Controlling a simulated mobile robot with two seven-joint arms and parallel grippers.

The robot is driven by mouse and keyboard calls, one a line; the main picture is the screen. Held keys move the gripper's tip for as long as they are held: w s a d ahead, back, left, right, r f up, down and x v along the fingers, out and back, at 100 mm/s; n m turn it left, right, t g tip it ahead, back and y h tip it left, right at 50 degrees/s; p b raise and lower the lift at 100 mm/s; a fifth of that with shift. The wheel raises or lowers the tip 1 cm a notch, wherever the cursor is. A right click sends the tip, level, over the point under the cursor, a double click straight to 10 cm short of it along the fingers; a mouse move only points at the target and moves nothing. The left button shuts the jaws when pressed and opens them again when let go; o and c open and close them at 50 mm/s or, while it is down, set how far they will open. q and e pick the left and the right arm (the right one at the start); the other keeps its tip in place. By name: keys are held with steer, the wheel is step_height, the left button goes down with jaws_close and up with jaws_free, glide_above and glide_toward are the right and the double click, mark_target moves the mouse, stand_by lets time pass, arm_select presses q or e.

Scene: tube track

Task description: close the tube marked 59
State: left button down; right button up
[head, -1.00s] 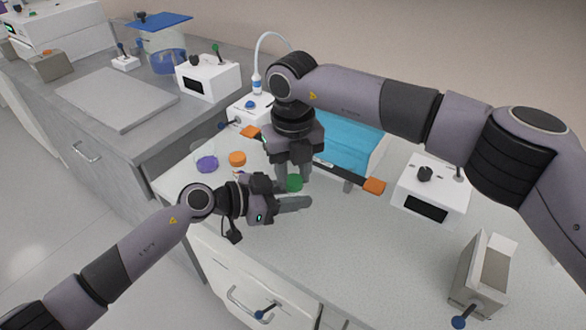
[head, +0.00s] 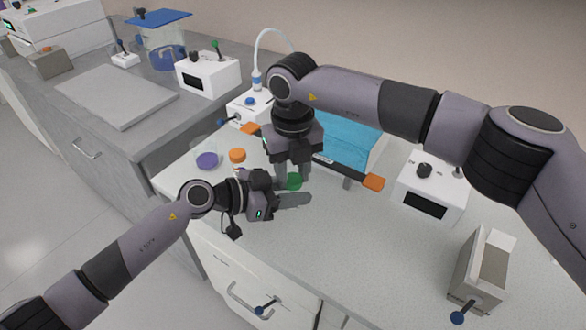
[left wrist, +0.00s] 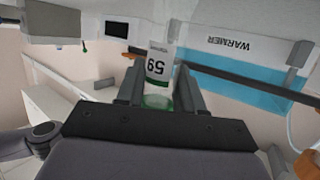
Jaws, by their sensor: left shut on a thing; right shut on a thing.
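The tube marked 59 (left wrist: 158,65) stands between the fingers of my left gripper (left wrist: 160,88) in the left wrist view, its label upside down in that picture. Its green cap (head: 293,181) shows in the head view, and green also shows at the tube's end in the left wrist view. My left gripper (head: 297,198) is shut on the tube, coming in from the left. My right gripper (head: 292,175) points down from above, shut on the green cap. The fingers hide most of the tube in the head view, and I cannot tell how far the cap is seated.
A purple cap (head: 207,160) and an orange cap (head: 237,156) are left of the grippers. A blue-topped warmer (head: 350,146) lies behind, with an orange-ended dark bar (head: 347,174) along its front. A white box (head: 430,190) stands right.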

steer(key=shift+d+f, duration=0.15)
steer(key=shift+f, duration=0.4)
steer(key=shift+r, duration=0.6)
stand_by(0.6)
steer(key=shift+f, duration=0.5)
stand_by(0.8)
steer(key=shift+w+r, duration=0.1)
steer(key=shift+r, duration=0.2)
steer(key=shift+w+r, duration=0.1)
steer(key=shift+r, duration=0.05)
stand_by(0.4)
steer(key=shift+r, duration=0.35)
stand_by(0.3)
steer(key=shift+s+f, duration=0.3)
steer(key=shift+f, duration=0.4)
